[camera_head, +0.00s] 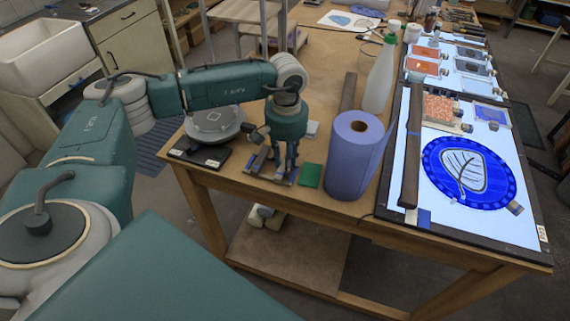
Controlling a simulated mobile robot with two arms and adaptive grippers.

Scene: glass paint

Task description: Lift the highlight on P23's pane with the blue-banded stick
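My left gripper (285,160) points down at the front left of the wooden table, low over a small holder (258,166) with blue parts at its base. Its fingers reach down to the holder; whether they are shut on a stick is too small to tell. The blue-banded stick cannot be made out for certain. A round blue pane (432,178) with a pale leaf lies on the lit panel at the right, with a small tag at its lower right edge. Several other panes lie farther back; the tags are unreadable, so I cannot tell which is P23. My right gripper is not in view.
A blue paper roll (350,165) stands right of the gripper, with a green pad (310,175) between. A white bottle (380,82) stands behind. A dark bar (411,150) lies along the lit panel's left side. A round turntable (214,119) sits left of the gripper.

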